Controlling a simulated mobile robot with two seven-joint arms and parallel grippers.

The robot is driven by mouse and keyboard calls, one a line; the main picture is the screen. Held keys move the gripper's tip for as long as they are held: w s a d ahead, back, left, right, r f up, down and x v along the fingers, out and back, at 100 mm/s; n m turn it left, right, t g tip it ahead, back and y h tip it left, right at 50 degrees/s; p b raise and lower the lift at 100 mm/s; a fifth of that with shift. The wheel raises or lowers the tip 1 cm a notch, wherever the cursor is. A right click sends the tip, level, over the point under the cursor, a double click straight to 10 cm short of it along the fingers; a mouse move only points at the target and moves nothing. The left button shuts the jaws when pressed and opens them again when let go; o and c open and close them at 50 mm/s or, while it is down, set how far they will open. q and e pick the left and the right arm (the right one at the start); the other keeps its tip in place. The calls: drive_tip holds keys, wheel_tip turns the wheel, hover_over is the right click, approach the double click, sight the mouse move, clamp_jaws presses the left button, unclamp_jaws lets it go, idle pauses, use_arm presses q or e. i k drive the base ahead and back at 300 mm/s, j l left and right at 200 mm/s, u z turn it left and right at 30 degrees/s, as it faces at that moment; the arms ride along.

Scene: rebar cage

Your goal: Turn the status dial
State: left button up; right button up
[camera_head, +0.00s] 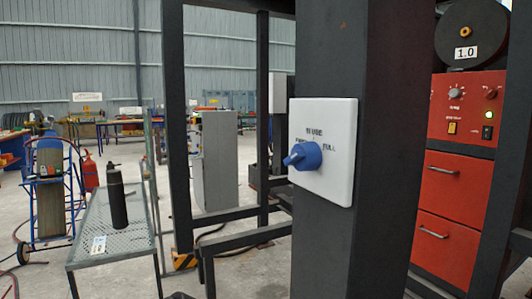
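The status dial is a blue knob (304,156) on a white square plate (338,178), fixed to the face of a dark steel post (385,70). The knob's narrow handle end points to the left and slightly down. Dark lettering stands above the knob and at its left and right. The right word looks like "FULL" and the top one like "IN USE"; the left word is partly covered by the knob. Neither of my grippers can be made out in the head view, and nothing touches the knob.
A red machine cabinet (455,190) stands right of the post. Dark frame bars (235,214) cross left of the post.

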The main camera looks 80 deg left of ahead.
sight(306, 156)
drive_tip(key=i+u, duration=0.1)
drive_tip(key=u, duration=2.1)
